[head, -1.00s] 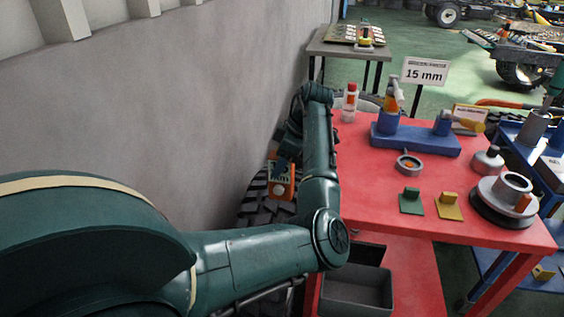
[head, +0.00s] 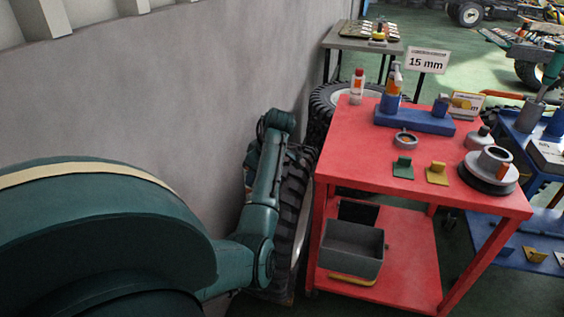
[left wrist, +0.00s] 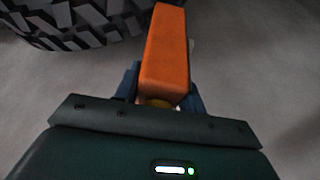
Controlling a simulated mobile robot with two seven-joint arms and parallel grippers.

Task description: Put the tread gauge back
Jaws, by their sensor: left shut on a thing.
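An orange block-shaped thing, likely the tread gauge (left wrist: 166,50), is held in my left gripper (left wrist: 160,92). In the left wrist view the dark blue fingers are shut on either side of its near end, and its far end points toward a tyre. In the head view the left gripper (head: 251,164) is mostly hidden behind my own arm, beside the wall and left of the red cart. The gauge cannot be made out there. My right gripper is not in view.
The red cart (head: 345,138) carries a blue holder block (head: 415,121), a small bottle, a ring, green and yellow pieces and a round hub. A grey bin (head: 350,250) is on its lower shelf. Tyres (head: 293,205) stand between wall and cart. A grey table (head: 350,42) is behind.

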